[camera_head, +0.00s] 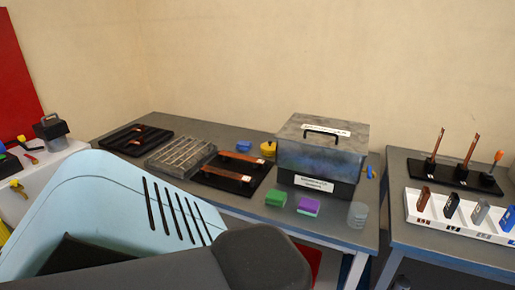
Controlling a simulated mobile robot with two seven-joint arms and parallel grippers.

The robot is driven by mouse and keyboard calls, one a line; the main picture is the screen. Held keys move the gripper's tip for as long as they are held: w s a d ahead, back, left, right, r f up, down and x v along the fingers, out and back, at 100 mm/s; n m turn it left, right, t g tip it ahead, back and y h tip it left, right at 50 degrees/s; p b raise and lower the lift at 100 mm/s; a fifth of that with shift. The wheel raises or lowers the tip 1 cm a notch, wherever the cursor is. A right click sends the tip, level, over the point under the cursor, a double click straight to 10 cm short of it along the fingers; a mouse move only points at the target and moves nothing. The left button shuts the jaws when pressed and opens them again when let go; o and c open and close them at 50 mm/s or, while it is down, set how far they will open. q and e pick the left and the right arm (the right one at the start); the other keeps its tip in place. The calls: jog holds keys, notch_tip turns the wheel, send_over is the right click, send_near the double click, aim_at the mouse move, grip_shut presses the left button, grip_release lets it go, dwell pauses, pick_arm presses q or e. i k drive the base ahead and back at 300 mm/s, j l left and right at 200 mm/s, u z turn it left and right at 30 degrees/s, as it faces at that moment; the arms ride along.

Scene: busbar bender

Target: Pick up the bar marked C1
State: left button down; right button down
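No marking C1 is readable on any bar. Two copper bars (228,175) lie on a black board (248,190) in the middle of the table. Smaller copper pieces (134,141) lie on another black board (160,137) at the table's far left. Two copper-coloured bars (471,150) stand upright and slightly tilted in a black stand (458,177) on the right table. Neither of my grippers shows in this view.
A grey lidded box (322,155) stands right of the middle board, with green and purple blocks (308,205) and a clear cup (357,214) in front. A wire-like grey tray (181,155) lies left. A white rack (462,217) sits on the right table. The lower left is blocked.

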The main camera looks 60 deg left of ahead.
aim_at(231, 154)
jog(key=u, duration=2.15)
jog(key=i+j, duration=0.15)
jog(key=j, duration=0.25)
jog(key=i+j, duration=0.15)
jog(key=j, duration=0.2)
jog(key=i+j, duration=0.15)
jog(key=j, duration=0.25)
jog(key=i+j, duration=0.15)
jog(key=j, duration=0.2)
jog(key=i+j, duration=0.15)
jog(key=j, duration=0.25)
jog(key=z, duration=1.3)
